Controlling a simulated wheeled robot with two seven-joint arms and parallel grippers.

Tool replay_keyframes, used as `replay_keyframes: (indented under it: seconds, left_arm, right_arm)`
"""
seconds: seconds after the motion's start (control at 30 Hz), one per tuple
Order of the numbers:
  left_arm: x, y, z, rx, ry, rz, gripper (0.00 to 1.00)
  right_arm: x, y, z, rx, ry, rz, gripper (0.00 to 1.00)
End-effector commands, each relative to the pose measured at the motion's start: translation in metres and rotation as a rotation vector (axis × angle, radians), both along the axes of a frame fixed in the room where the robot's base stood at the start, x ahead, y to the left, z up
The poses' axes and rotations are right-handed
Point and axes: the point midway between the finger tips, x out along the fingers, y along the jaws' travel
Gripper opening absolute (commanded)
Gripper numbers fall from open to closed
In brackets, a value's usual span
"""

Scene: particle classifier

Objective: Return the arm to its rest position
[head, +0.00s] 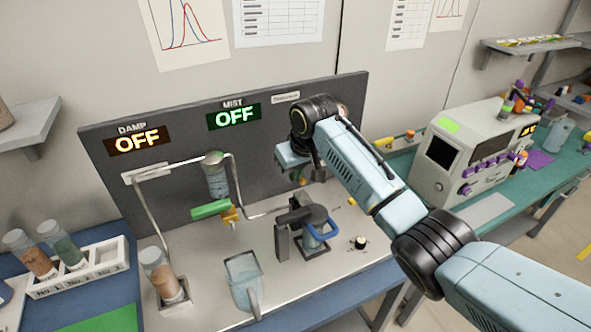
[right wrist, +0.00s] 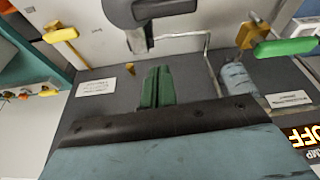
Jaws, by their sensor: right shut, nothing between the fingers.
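My right arm (head: 360,170) reaches in from the right over the bench rig. Its gripper (head: 302,178) hangs in front of the dark back panel (head: 330,105), above the rig's base plate and to the right of the green-handled valve (head: 210,209). In the right wrist view the two green fingers (right wrist: 157,87) are together with nothing between them. The gripper is partly hidden by its own wrist in the head view. My left gripper is not in view.
The DAMP (head: 138,140) and MIST (head: 233,116) displays both read OFF. Below the gripper stands a dark device with a blue handle (head: 320,229). A white instrument (head: 465,150) stands right of the arm.

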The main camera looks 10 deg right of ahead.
Motion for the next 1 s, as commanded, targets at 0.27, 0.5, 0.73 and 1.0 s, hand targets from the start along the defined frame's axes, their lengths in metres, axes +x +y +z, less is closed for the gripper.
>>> replay_keyframes:
  seconds: [0.27,0.5,0.73,1.0]
  left_arm:
    - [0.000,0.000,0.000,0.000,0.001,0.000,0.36]
    - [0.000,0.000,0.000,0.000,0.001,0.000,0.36]
    - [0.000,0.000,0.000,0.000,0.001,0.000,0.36]
    - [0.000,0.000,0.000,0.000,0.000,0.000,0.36]
  right_arm:
    - [-0.010,0.001,-0.014,0.010,0.007,0.004,0.00]
    - [-0.078,-0.006,-0.082,0.063,0.025,0.003,0.00]
    - [-0.166,-0.033,-0.130,0.092,0.031,-0.049,0.00]
    - [-0.278,-0.082,-0.149,0.064,0.028,-0.142,0.00]
